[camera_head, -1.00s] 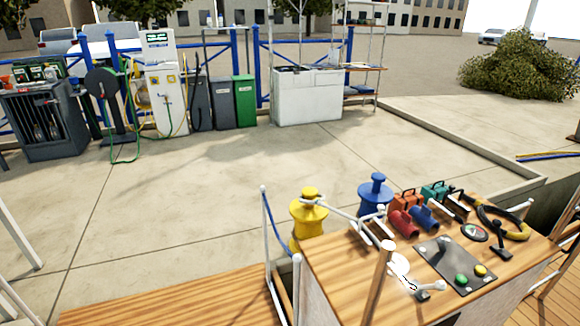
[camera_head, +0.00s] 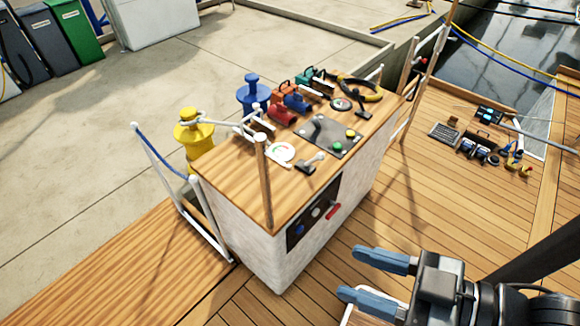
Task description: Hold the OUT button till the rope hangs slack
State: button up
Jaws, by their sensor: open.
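A dark control panel (camera_head: 322,133) lies on top of the wooden-topped console. It carries a green button (camera_head: 337,146), a yellow button (camera_head: 350,133) and a grey lever. No label on either button can be read, so I cannot tell which is OUT. A blue rope (camera_head: 160,151) runs along the white rail by the yellow bollard-like drum (camera_head: 192,138). I cannot tell whether this is the task's rope. My gripper (camera_head: 355,272) is open and empty at the lower right, in front of the console and apart from it, its blue fingers pointing left.
The console (camera_head: 232,178) has a front panel (camera_head: 313,213) with blue, white and red controls. A wooden post (camera_head: 264,180) and white rails stand at its left. Open decking lies right, with tools (camera_head: 488,150) beyond.

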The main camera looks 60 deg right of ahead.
aim_at(350, 134)
jog(key=j+z, duration=0.1)
jog(key=z, duration=0.25)
jog(key=i+j+z, duration=0.1)
jog(key=z, duration=0.25)
jog(key=j+z, duration=0.15)
jog(key=z, duration=0.2)
jog(key=l+z, duration=0.4)
